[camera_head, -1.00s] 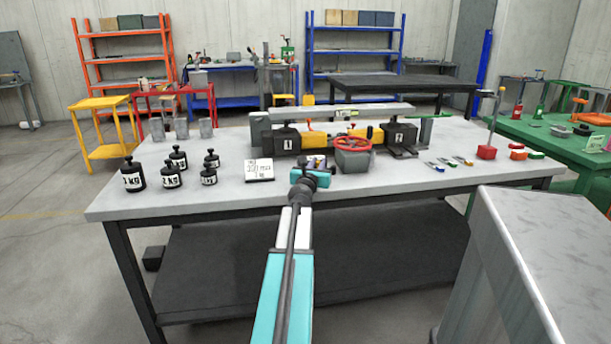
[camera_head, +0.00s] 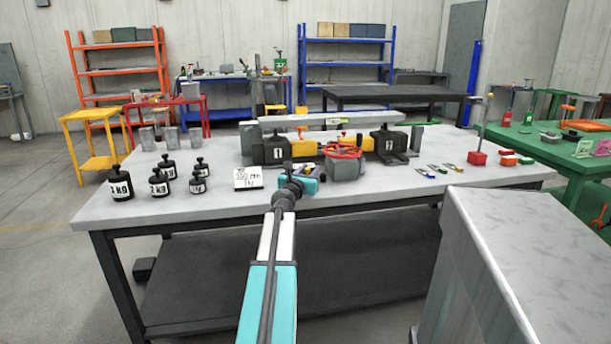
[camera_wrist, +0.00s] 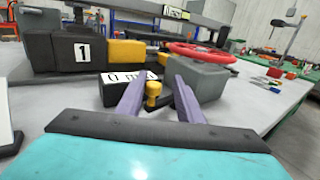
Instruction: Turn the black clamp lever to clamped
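In the wrist view, my gripper (camera_wrist: 159,78) is open, with its two purple fingers spread. A small yellow knob with a dark base (camera_wrist: 153,92) shows between the fingers, with no clear contact. A black block with a white label (camera_wrist: 128,77) lies just behind the left finger. A grey block (camera_wrist: 205,80) with a red handwheel (camera_wrist: 201,52) stands at the right finger. I cannot tell for certain which dark part is the black clamp lever. In the head view, the teal wrist hides most of the fingers; the handwheel (camera_head: 343,152) is just beyond.
A black jack marked 1 (camera_head: 275,150) and another black jack (camera_head: 389,144) stand under a long grey beam (camera_head: 330,119). Several black weights (camera_head: 121,184) stand at the left, beside a white sign (camera_head: 248,178). Small coloured parts (camera_head: 478,158) lie at the right.

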